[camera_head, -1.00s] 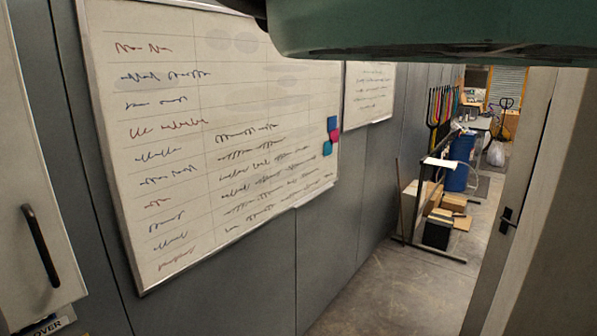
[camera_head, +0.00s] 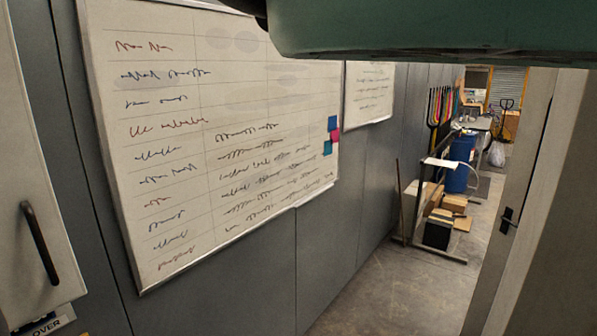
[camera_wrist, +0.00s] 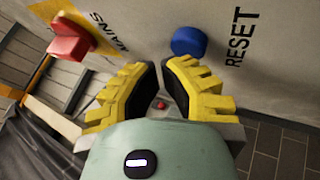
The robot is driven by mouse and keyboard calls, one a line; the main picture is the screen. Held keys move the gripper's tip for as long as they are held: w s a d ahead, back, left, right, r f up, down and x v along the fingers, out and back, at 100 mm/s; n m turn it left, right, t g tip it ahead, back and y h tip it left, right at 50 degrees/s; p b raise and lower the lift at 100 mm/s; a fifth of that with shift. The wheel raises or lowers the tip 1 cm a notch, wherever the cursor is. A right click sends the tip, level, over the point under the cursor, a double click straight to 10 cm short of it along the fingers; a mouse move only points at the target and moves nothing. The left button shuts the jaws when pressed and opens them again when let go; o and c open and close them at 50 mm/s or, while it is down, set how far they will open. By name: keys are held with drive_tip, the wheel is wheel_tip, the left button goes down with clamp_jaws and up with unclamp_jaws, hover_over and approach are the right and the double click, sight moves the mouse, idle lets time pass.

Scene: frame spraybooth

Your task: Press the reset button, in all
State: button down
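The blue reset button (camera_wrist: 189,42) shows in the wrist view on a pale panel, beside the black word RESET. My gripper (camera_wrist: 160,64) has yellow ribbed fingers with black inner pads. Its fingertips are drawn almost together, with nothing seen held between them. The tips point toward the panel, just below and left of the button in the picture. I cannot tell whether they touch the panel; they do not cover the button. In the head view neither the button nor my fingers show.
A red switch (camera_wrist: 73,38) marked MAINS on a yellow plate is left of my fingers. The head view shows a whiteboard (camera_head: 210,130), a cabinet door with a dark handle (camera_head: 40,243), a door frame (camera_head: 515,200) at right, and a cluttered rack (camera_head: 437,215) down the aisle.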

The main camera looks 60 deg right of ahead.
drive_tip(key=shift+w+b, duration=0.35)
drive_tip(key=shift+w, duration=0.1)
idle(0.5)
idle(0.3)
drive_tip(key=shift+s+p, duration=0.3)
drive_tip(key=shift+s, duration=0.6)
drive_tip(key=s, duration=0.5)
drive_tip(key=shift+p, duration=0.4)
drive_tip(key=shift+a, duration=0.1)
